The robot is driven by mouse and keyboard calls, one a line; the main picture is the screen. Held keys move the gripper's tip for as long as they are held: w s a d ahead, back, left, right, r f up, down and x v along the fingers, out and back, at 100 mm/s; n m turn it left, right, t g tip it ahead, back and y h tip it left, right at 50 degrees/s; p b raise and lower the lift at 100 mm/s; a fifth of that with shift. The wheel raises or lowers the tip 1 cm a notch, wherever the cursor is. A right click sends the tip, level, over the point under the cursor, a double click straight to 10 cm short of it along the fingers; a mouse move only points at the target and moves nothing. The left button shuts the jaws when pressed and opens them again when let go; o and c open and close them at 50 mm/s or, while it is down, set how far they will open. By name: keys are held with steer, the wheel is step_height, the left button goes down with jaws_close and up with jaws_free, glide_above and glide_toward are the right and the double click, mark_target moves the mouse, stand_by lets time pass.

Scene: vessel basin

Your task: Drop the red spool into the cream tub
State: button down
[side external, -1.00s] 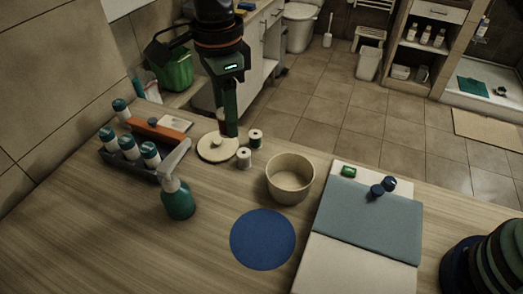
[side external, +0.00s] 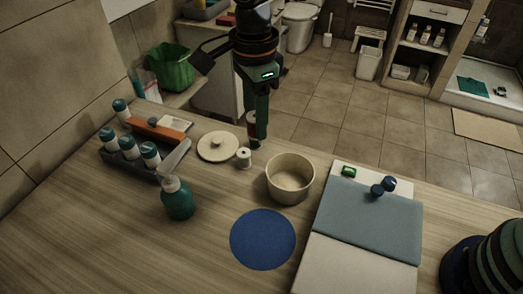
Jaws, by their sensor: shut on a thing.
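My gripper (side external: 257,138) is shut on the red spool (side external: 251,120), which shows in part at the left side of the fingers, above the back of the counter. The spool has a pale flange, and its thread looks dark reddish in this light. The cream tub (side external: 290,179) is a round, open, upright bowl on the counter, to the right of and nearer than my gripper. The held spool is outside the tub and apart from it. The tub's visible inside looks empty.
A white spool (side external: 244,158) stands just below my gripper. A round cream lid (side external: 218,146) lies to its left. A green spray bottle (side external: 178,199) and a bottle rack (side external: 128,152) are farther left. A blue disc (side external: 263,239) and grey mat (side external: 368,222) lie in front and right.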

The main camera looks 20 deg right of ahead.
steer(key=shift+s+d+f, duration=0.5)
steer(key=shift+d+f, duration=0.85)
steer(key=shift+f, duration=0.55)
steer(key=shift+s+d+f, duration=0.55)
steer(key=shift+d+f, duration=0.8)
steer(key=shift+f, duration=0.55)
steer(key=shift+s+d+f, duration=0.5)
steer(key=shift+d+f, duration=0.85)
steer(key=shift+f, duration=0.55)
steer(key=shift+c, duration=2)
jaws_free()
steer(key=shift+r, duration=0.15)
step_height(320, 180, up, 12)
